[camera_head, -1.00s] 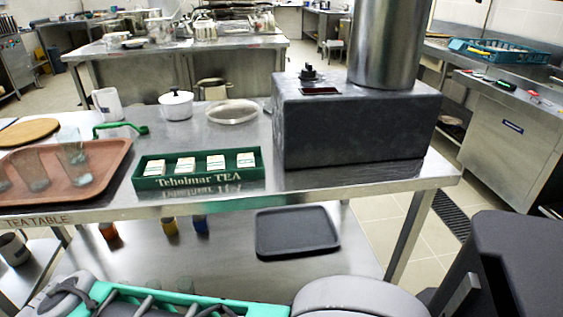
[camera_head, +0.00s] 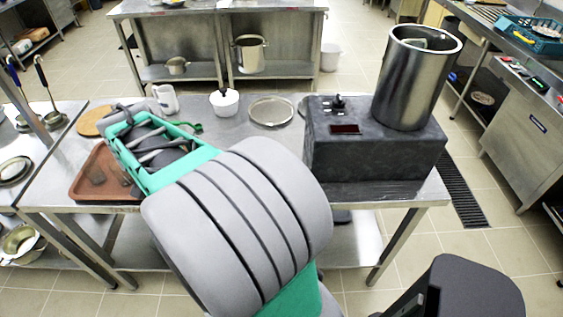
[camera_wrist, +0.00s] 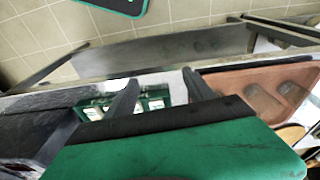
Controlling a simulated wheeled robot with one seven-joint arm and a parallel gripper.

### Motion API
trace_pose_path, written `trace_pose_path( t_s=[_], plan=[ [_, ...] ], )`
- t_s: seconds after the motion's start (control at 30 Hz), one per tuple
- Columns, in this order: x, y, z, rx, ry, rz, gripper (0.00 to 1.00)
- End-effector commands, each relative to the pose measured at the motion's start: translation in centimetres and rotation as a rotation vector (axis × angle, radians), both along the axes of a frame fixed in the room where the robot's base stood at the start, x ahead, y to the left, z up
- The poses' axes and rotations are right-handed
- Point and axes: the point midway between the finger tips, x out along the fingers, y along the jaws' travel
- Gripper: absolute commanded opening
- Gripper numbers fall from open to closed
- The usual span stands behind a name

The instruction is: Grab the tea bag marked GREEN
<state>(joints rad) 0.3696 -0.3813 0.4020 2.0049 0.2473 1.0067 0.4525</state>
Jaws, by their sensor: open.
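My gripper (camera_wrist: 160,92) is open in the wrist view, with one finger on each side of the picture's middle. Between and beyond the fingers shows the green tea box (camera_wrist: 172,92), with several white tea bags (camera_wrist: 153,104) in it. Their labels are too small to read, so I cannot tell which one is marked GREEN. Nothing shows held between the fingers. In the head view, my arm covers the tea box and its tea bags, and the fingertips are not clear.
The dark block (camera_head: 370,150) carrying the tall steel pot (camera_head: 415,85) stands to the right. A white lidded pot (camera_head: 225,103), a round lid (camera_head: 272,111) and a white mug (camera_head: 166,98) are behind.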

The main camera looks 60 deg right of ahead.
Motion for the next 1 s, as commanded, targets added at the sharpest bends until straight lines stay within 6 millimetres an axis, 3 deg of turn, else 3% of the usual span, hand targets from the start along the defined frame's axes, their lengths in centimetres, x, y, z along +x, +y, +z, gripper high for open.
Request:
trace_pose_path(
  t_s=[0.03,0.2,0.3,0.4,0.53,1.0],
  plan=[
    [-0.3,-3.3,-0.3,-0.007,0.007,-0.177,0.62],
    [-4.0,-14.7,-1.2,-0.056,0.007,-0.863,0.62],
    [-7.9,-20.3,-2.3,-0.093,0.004,-1.254,0.62],
    [-11.0,-23.5,-3.0,-0.123,-0.001,-1.520,0.62],
    [-12.7,-24.8,-4.0,-0.140,-0.005,-1.633,0.62],
    [-14.6,-26.0,-10.3,-0.138,-0.009,-1.626,0.62]
  ],
)
